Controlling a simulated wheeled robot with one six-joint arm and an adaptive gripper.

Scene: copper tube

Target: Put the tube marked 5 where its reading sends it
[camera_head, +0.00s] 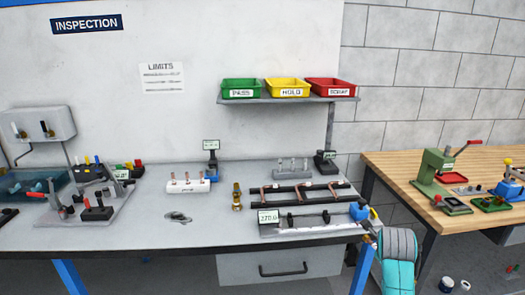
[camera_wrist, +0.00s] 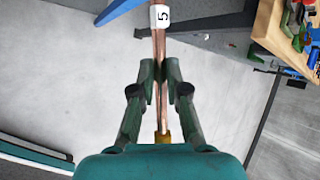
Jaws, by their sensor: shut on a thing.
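In the wrist view my gripper (camera_wrist: 159,78) is shut on a copper tube (camera_wrist: 161,45). The tube carries a white tag marked 5 (camera_wrist: 160,16) and has a brass-coloured end (camera_wrist: 163,136) near my palm. The floor shows below it. In the head view my arm is at the lower right, by the bench's right front corner; the tube is hard to make out there. A green PASS bin (camera_head: 240,84), a yellow HOLD bin (camera_head: 287,85) and a red SCRAP bin (camera_head: 330,85) stand on a shelf (camera_head: 300,100). A measuring bench (camera_head: 310,228) has a display (camera_head: 268,217) that seems to read 270.0.
A black rack (camera_head: 290,204) holds several copper tubes. A LIMITS sheet (camera_head: 162,77) hangs on the wall, its lines unreadable. Fixtures crowd the grey bench's (camera_head: 150,232) left end. A wooden table (camera_head: 400,165) with a green press (camera_head: 433,172) stands at right.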

